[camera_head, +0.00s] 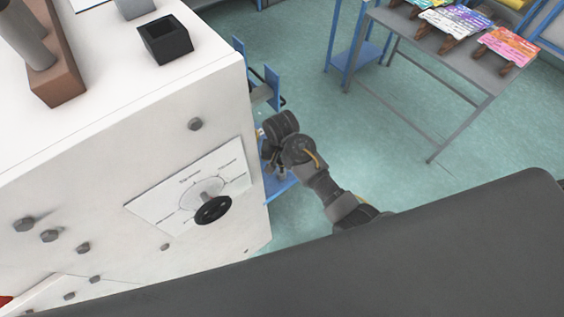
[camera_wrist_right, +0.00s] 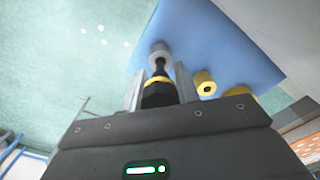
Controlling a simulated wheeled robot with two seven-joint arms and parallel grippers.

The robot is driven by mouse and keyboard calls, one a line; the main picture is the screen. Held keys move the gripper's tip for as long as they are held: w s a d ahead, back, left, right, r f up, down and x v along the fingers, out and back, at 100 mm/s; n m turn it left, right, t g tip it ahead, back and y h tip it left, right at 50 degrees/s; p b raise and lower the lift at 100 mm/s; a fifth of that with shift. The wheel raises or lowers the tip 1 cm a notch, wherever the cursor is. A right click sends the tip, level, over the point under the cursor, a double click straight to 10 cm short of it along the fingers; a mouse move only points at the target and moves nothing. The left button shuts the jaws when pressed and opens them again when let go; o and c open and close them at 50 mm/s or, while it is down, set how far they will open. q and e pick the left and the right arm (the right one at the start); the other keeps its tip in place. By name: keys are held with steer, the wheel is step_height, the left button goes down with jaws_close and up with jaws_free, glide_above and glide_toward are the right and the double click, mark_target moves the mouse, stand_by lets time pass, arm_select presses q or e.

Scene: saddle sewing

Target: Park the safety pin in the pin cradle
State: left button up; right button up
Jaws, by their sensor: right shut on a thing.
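My right gripper (camera_wrist_right: 158,84) is shut on a black piece with a yellow band (camera_wrist_right: 158,95), which looks like the safety pin. Its thin dark tip points at a pale grey round collar (camera_wrist_right: 160,53) on a blue plate (camera_wrist_right: 215,40). The tip overlaps the collar in the picture; I cannot tell whether it is inside. I cannot tell for sure whether this collar is the pin cradle. In the head view my right gripper (camera_head: 272,165) is beside the white machine's right side, above a blue shelf (camera_head: 280,186), and its fingers are mostly hidden. My left gripper is not in view.
Two yellow round pieces (camera_wrist_right: 205,83) (camera_wrist_right: 237,92) are on the blue plate, right of the collar. The white machine (camera_head: 110,130) with a black dial knob (camera_head: 213,209) fills the left. A grey table (camera_head: 440,60) stands at the back right, with open green floor between.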

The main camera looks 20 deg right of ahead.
steer(key=shift+f+b, duration=0.4)
steer(key=shift+f, duration=1)
stand_by(0.4)
steer(key=shift+s, duration=0.1)
steer(key=o, duration=1.2)
steer(key=shift+c, duration=0.2)
steer(key=shift+r, duration=0.55)
step_height(320, 180, up, 6)
steer(key=shift+a+f+b, duration=0.1)
steer(key=shift+f+b, duration=0.15)
steer(key=shift+b, duration=0.05)
steer(key=shift+r, duration=0.5)
